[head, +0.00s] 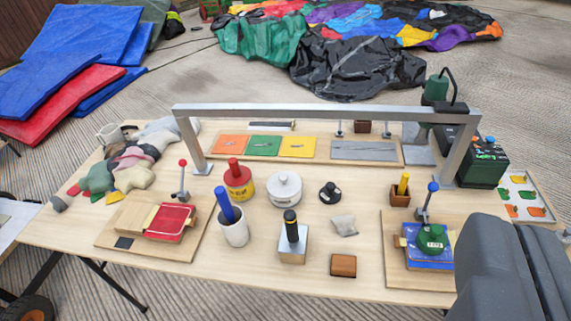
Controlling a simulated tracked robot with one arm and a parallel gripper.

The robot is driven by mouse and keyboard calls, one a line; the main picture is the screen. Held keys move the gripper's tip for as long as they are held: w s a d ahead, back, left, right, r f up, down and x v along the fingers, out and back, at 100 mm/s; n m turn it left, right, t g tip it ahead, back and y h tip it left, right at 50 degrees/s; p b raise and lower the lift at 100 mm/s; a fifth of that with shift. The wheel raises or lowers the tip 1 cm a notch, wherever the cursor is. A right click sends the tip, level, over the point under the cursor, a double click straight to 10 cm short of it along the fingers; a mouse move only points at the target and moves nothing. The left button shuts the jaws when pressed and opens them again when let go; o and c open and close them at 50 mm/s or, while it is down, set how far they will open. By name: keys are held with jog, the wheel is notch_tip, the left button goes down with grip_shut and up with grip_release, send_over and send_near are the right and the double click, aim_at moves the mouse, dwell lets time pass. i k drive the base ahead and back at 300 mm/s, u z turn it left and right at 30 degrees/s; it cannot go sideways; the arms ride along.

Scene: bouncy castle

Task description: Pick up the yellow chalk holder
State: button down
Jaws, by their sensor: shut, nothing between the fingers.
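The yellow chalk holder (403,184) looks like the short yellow stick standing upright in a small brown wooden block (400,199), right of the table's middle and under the metal frame. Its lower end is hidden inside the block. My gripper (518,228) shows large and dark grey at the lower right, close to the camera. It is shut and empty, to the right of the yellow holder and apart from it. It covers the table's right front corner.
A blue-knobbed lever press (425,215) with a green weight stands between my gripper and the holder. A metal frame (325,110) spans the table (190,262). A black-topped post (291,235), white cup (233,232) and wooden block (343,265) stand left of the holder.

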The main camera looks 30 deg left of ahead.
aim_at(403, 183)
jog(key=u, duration=1.3)
jog(key=k, duration=1.05)
jog(key=z, duration=0.75)
jog(key=i, duration=1.75)
jog(key=u, duration=0.4)
jog(key=i, duration=0.45)
jog(key=u, duration=0.05)
